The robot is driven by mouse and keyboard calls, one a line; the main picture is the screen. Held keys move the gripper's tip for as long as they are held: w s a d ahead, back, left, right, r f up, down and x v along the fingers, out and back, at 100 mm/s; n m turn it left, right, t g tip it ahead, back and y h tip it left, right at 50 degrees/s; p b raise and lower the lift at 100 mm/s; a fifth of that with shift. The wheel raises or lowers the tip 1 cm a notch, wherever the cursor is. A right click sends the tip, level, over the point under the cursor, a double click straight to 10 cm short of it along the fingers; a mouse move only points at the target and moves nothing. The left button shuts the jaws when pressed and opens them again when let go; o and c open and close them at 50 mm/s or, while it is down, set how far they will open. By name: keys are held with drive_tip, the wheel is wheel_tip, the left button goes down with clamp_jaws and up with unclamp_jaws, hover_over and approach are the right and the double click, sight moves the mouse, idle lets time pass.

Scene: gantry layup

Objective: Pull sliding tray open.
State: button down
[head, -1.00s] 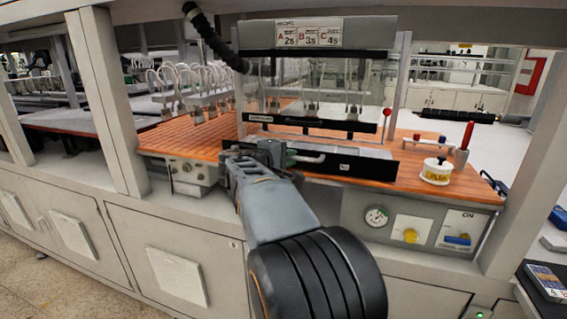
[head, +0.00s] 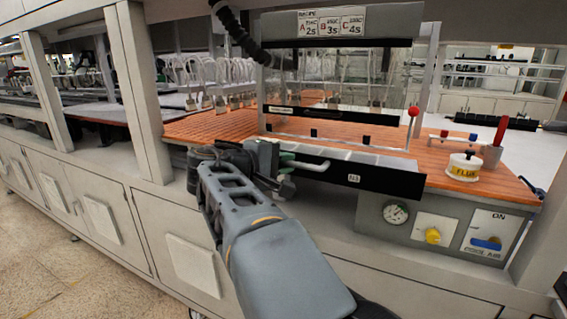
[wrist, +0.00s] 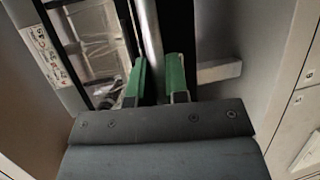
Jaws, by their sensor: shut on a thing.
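The sliding tray has a long black front (head: 385,180) with a small white label, and its pale top (head: 372,158) shows behind that front. In the head view the tray sticks out from under the clear-walled station toward me. My gripper (head: 287,166) is at the left end of the front, on the pale bar handle (head: 308,165). In the wrist view my gripper (wrist: 156,78) has its green fingers on either side of the metal bar (wrist: 150,45), shut on it. Part of the handle is hidden by the fingers.
The orange slatted bench top (head: 215,126) lies around the station. A yellow-labelled flux pot (head: 464,167) and a red-tipped grey holder (head: 494,145) stand to the right. Below is a panel with a gauge (head: 396,213) and switches. A pale frame post (head: 140,90) stands left.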

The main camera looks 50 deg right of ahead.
drive_tip(key=shift+f, duration=0.15)
drive_tip(key=c, duration=1.3)
unclamp_jaws()
drive_tip(key=shift+s+a, duration=0.1)
drive_tip(key=shift+a, duration=0.25)
drive_tip(key=shift+o, duration=0.8)
drive_tip(key=shift+d, duration=0.15)
drive_tip(key=v, duration=1.4)
